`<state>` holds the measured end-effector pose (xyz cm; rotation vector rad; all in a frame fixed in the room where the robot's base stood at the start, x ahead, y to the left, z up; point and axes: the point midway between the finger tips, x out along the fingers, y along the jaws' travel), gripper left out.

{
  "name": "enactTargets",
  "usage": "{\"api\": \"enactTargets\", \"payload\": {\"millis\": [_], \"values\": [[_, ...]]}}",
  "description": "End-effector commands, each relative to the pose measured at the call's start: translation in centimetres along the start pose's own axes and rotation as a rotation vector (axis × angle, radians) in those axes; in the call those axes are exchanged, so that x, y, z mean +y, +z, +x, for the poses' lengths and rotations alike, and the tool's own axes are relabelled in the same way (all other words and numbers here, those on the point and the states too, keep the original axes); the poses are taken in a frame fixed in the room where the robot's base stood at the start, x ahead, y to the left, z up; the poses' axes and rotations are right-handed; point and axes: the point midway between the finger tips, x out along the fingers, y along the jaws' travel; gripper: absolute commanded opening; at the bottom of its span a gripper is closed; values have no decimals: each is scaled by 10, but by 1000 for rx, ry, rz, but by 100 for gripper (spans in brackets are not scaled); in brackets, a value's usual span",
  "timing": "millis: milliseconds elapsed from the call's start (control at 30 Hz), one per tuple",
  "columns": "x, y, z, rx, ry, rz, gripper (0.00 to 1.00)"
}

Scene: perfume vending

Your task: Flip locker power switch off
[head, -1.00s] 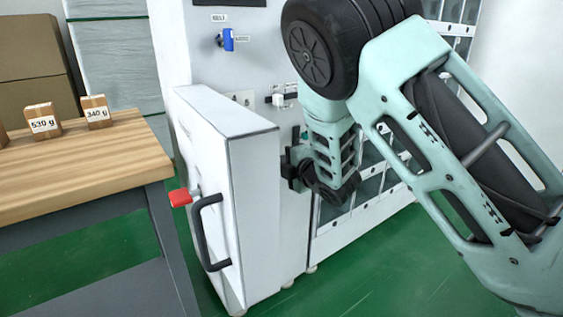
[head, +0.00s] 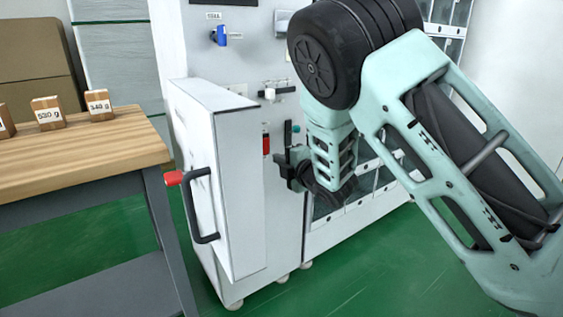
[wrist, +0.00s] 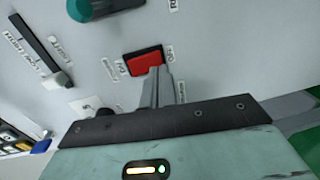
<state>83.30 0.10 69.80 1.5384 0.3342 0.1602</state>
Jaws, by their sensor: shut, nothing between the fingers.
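The red rocker switch (head: 266,143) sits in a dark frame on the light front panel of the cabinet. In the wrist view the red switch (wrist: 146,63) has small labels on both sides, too blurred to read surely. My gripper (head: 282,164) is shut and empty, just right of and below the switch in the head view. In the wrist view the closed fingers (wrist: 160,78) point at the switch's lower right edge and cover a little of it. I cannot tell whether they touch it.
The white open door (head: 215,170) with a black handle (head: 198,205) stands left of my gripper. A slider (wrist: 42,50) and a teal knob (wrist: 92,8) sit near the switch. A blue key-like handle (head: 220,36) is higher up. A wooden table (head: 85,150) holds small boxes.

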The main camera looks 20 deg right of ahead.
Motion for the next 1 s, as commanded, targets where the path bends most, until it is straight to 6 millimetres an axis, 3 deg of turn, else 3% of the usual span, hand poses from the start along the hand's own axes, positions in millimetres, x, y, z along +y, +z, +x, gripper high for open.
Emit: {"api": "enactTargets", "payload": {"millis": [700,1000], "values": [[-26,0,-89,-1,-3,1,0],[-29,0,-97,0,-1,0,0]]}}
